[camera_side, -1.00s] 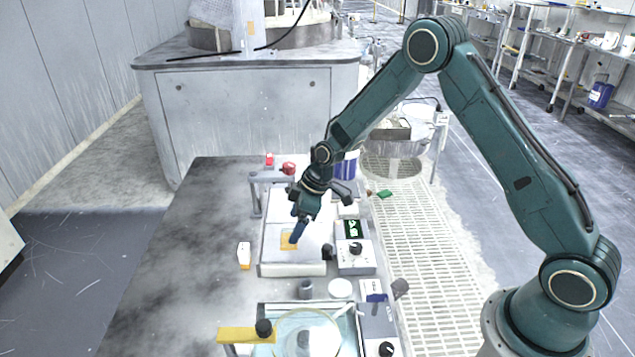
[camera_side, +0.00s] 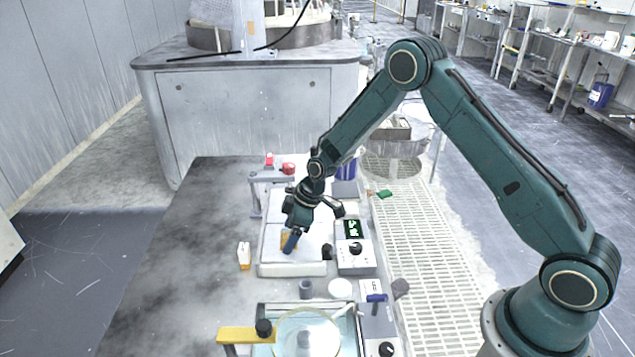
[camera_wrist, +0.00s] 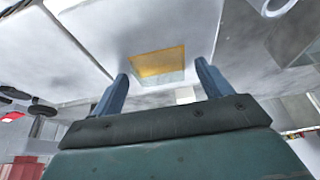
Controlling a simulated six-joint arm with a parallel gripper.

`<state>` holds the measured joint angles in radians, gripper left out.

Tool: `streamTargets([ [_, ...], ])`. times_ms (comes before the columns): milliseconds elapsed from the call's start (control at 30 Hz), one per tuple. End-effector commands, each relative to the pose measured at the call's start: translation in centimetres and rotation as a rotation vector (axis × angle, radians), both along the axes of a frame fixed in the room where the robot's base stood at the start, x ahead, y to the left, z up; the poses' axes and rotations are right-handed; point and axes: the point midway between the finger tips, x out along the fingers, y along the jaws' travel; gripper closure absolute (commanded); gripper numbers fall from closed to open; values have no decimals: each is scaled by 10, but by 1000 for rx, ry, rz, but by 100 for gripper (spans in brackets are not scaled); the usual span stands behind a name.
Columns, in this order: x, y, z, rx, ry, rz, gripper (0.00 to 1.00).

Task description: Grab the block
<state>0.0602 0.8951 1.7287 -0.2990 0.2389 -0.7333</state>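A flat yellow square piece (camera_side: 284,239) is on the white slab (camera_side: 292,269); in the side view my gripper (camera_side: 291,244) partly covers it. In the wrist view the yellow piece (camera_wrist: 157,62), with a pale greenish band along its lower edge, shows between my two blue fingers. My gripper (camera_wrist: 161,72) is open, with a finger on either side of the piece; I cannot tell whether they touch it. The fingers point down at the slab. A small white block with an orange base (camera_side: 244,256) stands apart, left of the slab. Which of these is the block is not certain.
A control box with a green display (camera_side: 354,246) stands right of the slab. A grey bracket (camera_side: 270,178) stands behind. A round platen with a yellow bar (camera_side: 245,335), a grey cup (camera_side: 305,289) and a white disc (camera_side: 340,288) are in front. The table's left side is clear.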

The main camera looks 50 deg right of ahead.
Motion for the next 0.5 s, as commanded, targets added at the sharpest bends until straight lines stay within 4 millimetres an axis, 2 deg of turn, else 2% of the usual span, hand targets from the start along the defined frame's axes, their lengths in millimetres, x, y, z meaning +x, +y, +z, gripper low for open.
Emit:
streamTargets([
  [33,0,0,0,0,0,0,32],
  [233,0,0,0,0,0,0,71],
  [500,0,0,1,1,-1,0,73],
])
